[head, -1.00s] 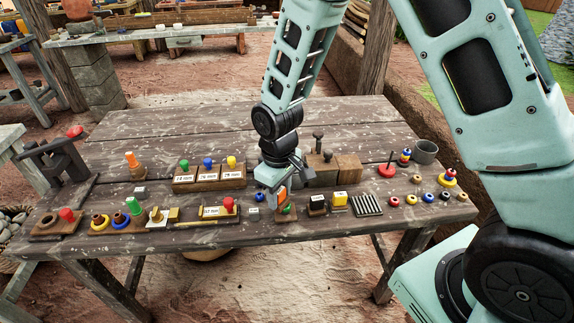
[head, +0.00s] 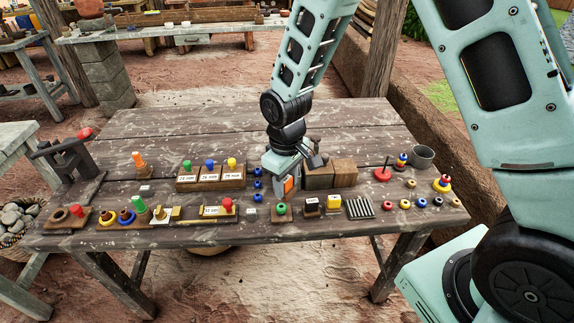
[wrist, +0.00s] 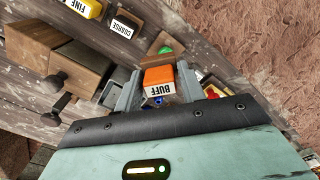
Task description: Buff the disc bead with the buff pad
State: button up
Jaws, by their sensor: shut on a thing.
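My gripper (head: 287,190) is shut on the buff pad, an orange block (head: 289,184) with a white face reading BUFF. In the wrist view the buff pad (wrist: 158,80) sits between the two grey fingers. It is held above the table. A green bead (head: 281,208) sits on a small wooden stand just in front of the gripper, apart from the pad; it also shows in the wrist view (wrist: 165,50). I cannot tell for sure that it is the disc bead. Several blue beads (head: 258,184) stand left of the gripper.
COARSE (head: 311,205) and FINE (head: 334,201) blocks and a ridged plate (head: 360,208) lie right of the green bead. Wooden blocks (head: 331,174) stand behind. Rings, beads and a grey cup (head: 423,157) are at the right. The table's back (head: 230,125) is clear.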

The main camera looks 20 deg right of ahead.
jog(key=shift+r+p, duration=1.35)
jog(key=shift+r, duration=0.5)
